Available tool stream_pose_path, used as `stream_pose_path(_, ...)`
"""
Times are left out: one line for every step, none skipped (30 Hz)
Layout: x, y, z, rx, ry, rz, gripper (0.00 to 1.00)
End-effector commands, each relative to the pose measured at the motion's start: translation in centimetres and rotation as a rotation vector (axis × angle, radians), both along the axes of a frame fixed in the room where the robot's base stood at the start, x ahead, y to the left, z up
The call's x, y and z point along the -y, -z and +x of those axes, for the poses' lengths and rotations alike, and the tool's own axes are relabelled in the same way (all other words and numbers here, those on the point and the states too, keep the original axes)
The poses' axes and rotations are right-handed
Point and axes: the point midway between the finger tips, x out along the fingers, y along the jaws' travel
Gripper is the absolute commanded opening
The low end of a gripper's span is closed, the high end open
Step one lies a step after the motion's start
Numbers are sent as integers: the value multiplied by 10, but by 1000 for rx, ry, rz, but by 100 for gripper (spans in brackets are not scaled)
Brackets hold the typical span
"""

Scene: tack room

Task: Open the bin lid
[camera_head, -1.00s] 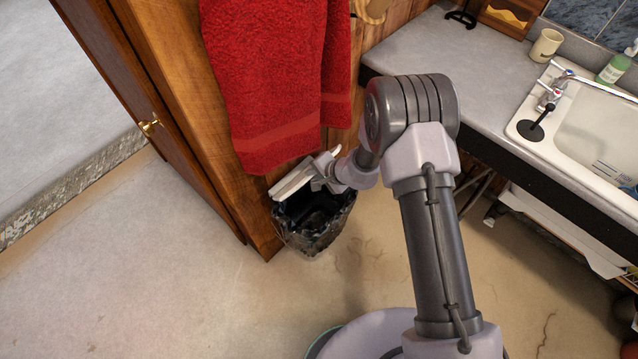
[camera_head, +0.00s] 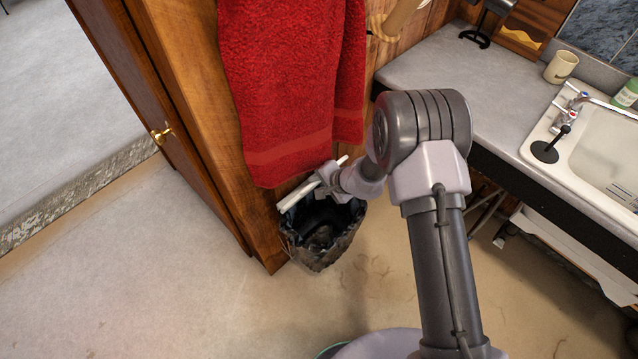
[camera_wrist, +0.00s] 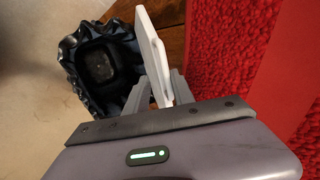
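The bin (camera_head: 318,250) stands on the floor against the wooden cabinet, lined with a dark crumpled bag. Its opening shows dark and uncovered, and the wrist view also looks into the bin (camera_wrist: 75,60). The white bin lid (camera_head: 300,192) stands raised, seen nearly edge-on, at the back of the bin below the red towel. In the wrist view the lid (camera_wrist: 153,45) is upright between the grey fingers of my gripper (camera_wrist: 160,88), with one finger close against each side. My gripper (camera_head: 328,177) is at the lid's right part in the head view.
A red towel (camera_head: 285,90) hangs just above and behind the lid, close to my gripper. The wooden cabinet (camera_head: 190,120) rises left of the bin. A counter (camera_head: 430,65) with a sink (camera_head: 600,150) is on the right. The floor (camera_head: 150,290) in front is clear.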

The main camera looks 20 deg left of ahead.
Motion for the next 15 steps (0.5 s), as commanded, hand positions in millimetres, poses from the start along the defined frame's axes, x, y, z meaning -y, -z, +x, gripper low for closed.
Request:
stream_pose_path(0, 0, 0, 0, 0, 0, 29)
stream_pose_path(0, 0, 0, 0, 0, -1, 29)
stream_pose_path(0, 0, 0, 0, 0, -1, 29)
stream_pose_path(1, 0, 0, 0, 0, -1, 29)
stream_pose_path(1, -1, 0, 0, 0, -1, 29)
stream_pose_path(2, -3, -1, 0, 0, -1, 29)
stream_pose_path(4, -5, -1, 1, 1, 0, 29)
stream_pose_path(6, -9, -1, 1, 1, 0, 29)
stream_pose_path(10, -14, -3, 0, 1, -1, 29)
stream_pose_path(13, -19, -4, 1, 1, -1, 29)
stream_pose_path(17, -24, -6, 1, 2, -1, 29)
stream_pose_path(23, -33, -8, 2, 3, -1, 29)
stream_pose_path(27, -39, -10, 2, 3, -1, 29)
stream_pose_path(32, -46, -12, 2, 3, 0, 29)
stream_pose_path(39, -56, -15, 2, 3, 0, 29)
